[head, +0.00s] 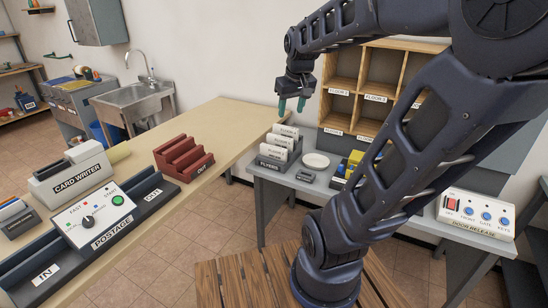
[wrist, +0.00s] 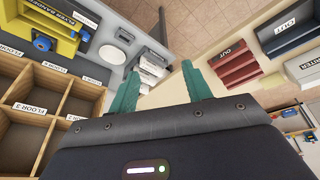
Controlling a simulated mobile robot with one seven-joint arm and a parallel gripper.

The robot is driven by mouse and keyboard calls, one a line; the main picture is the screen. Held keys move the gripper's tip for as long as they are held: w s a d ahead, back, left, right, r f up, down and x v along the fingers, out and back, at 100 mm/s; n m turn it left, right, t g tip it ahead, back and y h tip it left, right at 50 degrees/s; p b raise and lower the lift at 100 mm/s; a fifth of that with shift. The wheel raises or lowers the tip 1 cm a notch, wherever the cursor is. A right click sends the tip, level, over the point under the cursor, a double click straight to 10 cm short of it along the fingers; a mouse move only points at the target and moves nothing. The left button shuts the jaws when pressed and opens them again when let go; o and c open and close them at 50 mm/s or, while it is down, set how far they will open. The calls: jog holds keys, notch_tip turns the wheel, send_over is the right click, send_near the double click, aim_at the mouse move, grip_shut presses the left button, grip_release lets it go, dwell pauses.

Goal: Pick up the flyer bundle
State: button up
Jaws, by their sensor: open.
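Several white flyer bundles (head: 283,141) with floor labels stand in a grey rack labelled FLYERS (head: 270,163) on the grey table. The bundles also show in the wrist view (wrist: 150,68), between and beyond my fingers. My gripper (head: 291,105) is open and empty, with green fingertips pointing down. It hangs above the rack in the head view, apart from the bundles. In the wrist view, the left finger overlaps the area near the rack, partly hiding it.
A white dish (head: 316,160) and a yellow device (head: 354,160) stand right of the rack. A wooden sorting shelf (head: 345,83) rises behind. A beige counter (head: 222,127) at left holds a red OUT tray (head: 184,158) and a POSTAGE machine (head: 95,218). A door-release panel (head: 476,215) sits at right.

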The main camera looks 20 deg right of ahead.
jog(key=w+d+f+n+g, duration=0.1)
jog(key=w+f+n, duration=0.1)
jog(key=w, duration=1)
jog(key=n+g, duration=0.3)
jog(key=n, duration=0.2)
send_over(274, 147)
notch_tip(274, 147, down, 24)
jog(key=shift+a+f, duration=0.1)
jog(key=shift+f, duration=5.45)
grip_shut()
